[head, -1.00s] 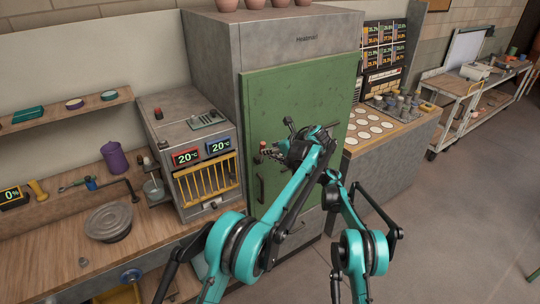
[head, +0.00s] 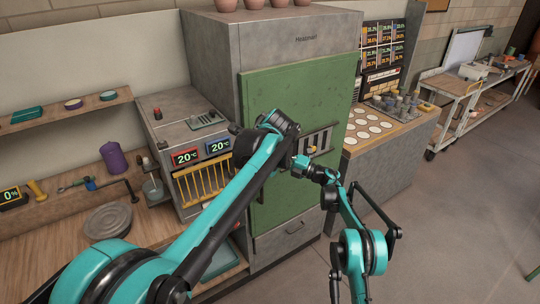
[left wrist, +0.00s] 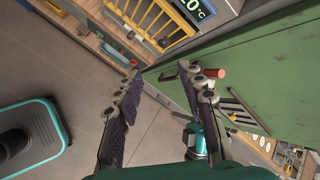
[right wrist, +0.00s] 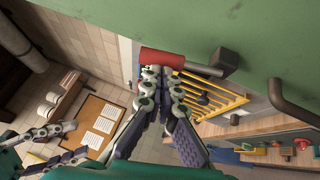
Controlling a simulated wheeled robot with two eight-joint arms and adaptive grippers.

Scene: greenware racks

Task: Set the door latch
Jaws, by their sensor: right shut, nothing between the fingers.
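The green door (head: 318,90) looks closed on the grey cabinet. Its latch has a red cylindrical grip (right wrist: 175,60) on a dark block (right wrist: 225,62) in the right wrist view; my left arm hides it in the head view. My right gripper (right wrist: 163,75) is shut and empty, its fingertips right at the red grip; I cannot tell whether they touch. My left gripper (left wrist: 161,72) is open and empty in front of the door edge. A red cylinder (left wrist: 213,72) shows just beyond its right finger in the left wrist view.
A dark bar handle (right wrist: 290,102) stands out from the door near the latch. A slotted plate (head: 318,142) is on the door. A control box with a yellow rack (head: 200,180) adjoins the cabinet on the left. My two arms are close together here.

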